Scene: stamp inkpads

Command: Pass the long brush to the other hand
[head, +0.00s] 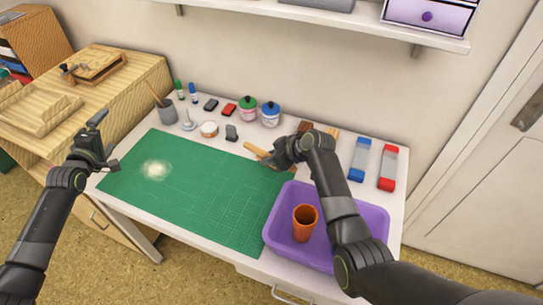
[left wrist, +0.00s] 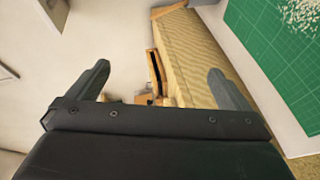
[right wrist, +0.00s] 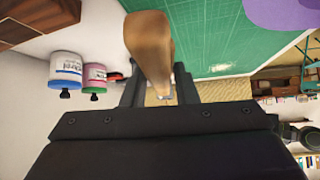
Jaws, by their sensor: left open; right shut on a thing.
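The long brush (head: 255,150) has a pale wooden handle. My right gripper (head: 277,159) is shut on it and holds it over the right part of the green cutting mat (head: 200,190). In the right wrist view the brush (right wrist: 150,42) stands out between the fingers, its wooden part toward the camera; much of the rest is hidden by my gripper. My left gripper (head: 108,143) is open and empty near the left edge of the mat, well apart from the brush. The left wrist view shows nothing between its fingers (left wrist: 157,82).
A purple tray (head: 277,243) with an orange cup (head: 304,222) stands at the front right. A grey pot (head: 167,114), jars (head: 248,108) and small items line the back. A pale pile (head: 155,170) lies on the mat. The middle of the mat is clear.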

